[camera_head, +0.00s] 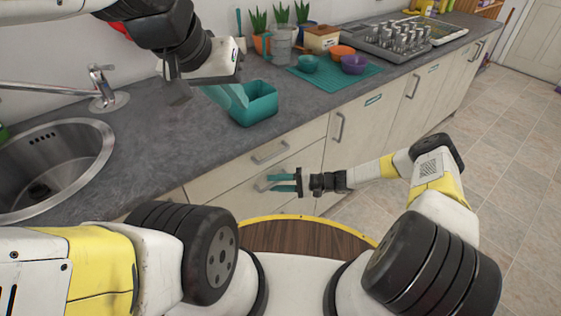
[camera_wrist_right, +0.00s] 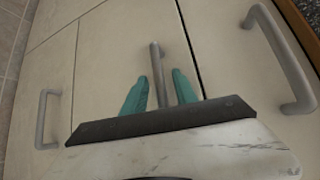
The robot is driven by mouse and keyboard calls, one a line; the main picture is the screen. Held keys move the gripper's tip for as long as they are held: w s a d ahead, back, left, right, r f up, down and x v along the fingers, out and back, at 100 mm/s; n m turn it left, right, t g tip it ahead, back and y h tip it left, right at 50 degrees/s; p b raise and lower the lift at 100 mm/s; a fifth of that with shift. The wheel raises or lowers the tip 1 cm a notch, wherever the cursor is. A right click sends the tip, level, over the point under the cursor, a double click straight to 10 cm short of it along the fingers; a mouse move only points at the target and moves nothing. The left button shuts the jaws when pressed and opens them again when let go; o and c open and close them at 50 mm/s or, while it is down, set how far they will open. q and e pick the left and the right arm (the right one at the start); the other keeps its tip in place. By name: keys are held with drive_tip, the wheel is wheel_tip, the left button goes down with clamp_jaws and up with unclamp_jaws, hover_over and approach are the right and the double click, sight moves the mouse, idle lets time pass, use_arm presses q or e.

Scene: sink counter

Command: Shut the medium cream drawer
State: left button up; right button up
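Cream drawer fronts lie stacked under the counter. The middle one (camera_wrist_right: 118,55), which I take for the medium drawer, has a grey bar handle (camera_wrist_right: 158,70). Its front (camera_head: 225,204) also shows in the head view, partly hidden by my right gripper. It looks close to flush; I cannot tell how far it stands out. My right gripper (camera_head: 284,182) is in front of it, fingers apart, with the handle in line between the teal fingertips (camera_wrist_right: 158,82). I cannot tell if they touch it. My left gripper (camera_head: 228,97) is above the counter beside a teal box; its finger gap is unclear.
The upper drawer handle (camera_head: 270,152) is just above my right gripper. Another handle (camera_wrist_right: 46,118) is lower down. The teal box (camera_head: 258,108) stands on the counter (camera_head: 160,145). A sink (camera_head: 55,165) is at left. Tiled floor (camera_head: 510,150) is open at right.

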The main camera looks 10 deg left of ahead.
drive_tip(key=d+r, duration=0.1)
drive_tip(key=d, duration=0.6)
drive_tip(key=shift+d, duration=0.35)
drive_tip(key=shift+r, duration=0.1)
drive_tip(key=s+d+r+n+h, duration=0.1)
drive_tip(key=d+r+h, duration=0.2)
drive_tip(key=r, duration=0.7)
drive_tip(key=s+d+r+n+g+h, duration=0.1)
drive_tip(key=s+d+r+n+h, duration=0.2)
drive_tip(key=r, duration=0.6)
drive_tip(key=d+r+h, duration=0.4)
drive_tip(key=r, duration=0.6)
drive_tip(key=s+d+r+m+t+h, duration=0.1)
drive_tip(key=s+d+r+t+h, duration=0.1)
drive_tip(key=s+r, duration=0.7)
drive_tip(key=s+d+r+t+h, duration=0.2)
drive_tip(key=s+d+r+t, duration=0.2)
drive_tip(key=s+r, duration=0.5)
drive_tip(key=shift+s+r+m+t, duration=0.35)
drive_tip(key=shift+s+m+t, duration=0.05)
drive_tip(key=shift+s+t, duration=0.25)
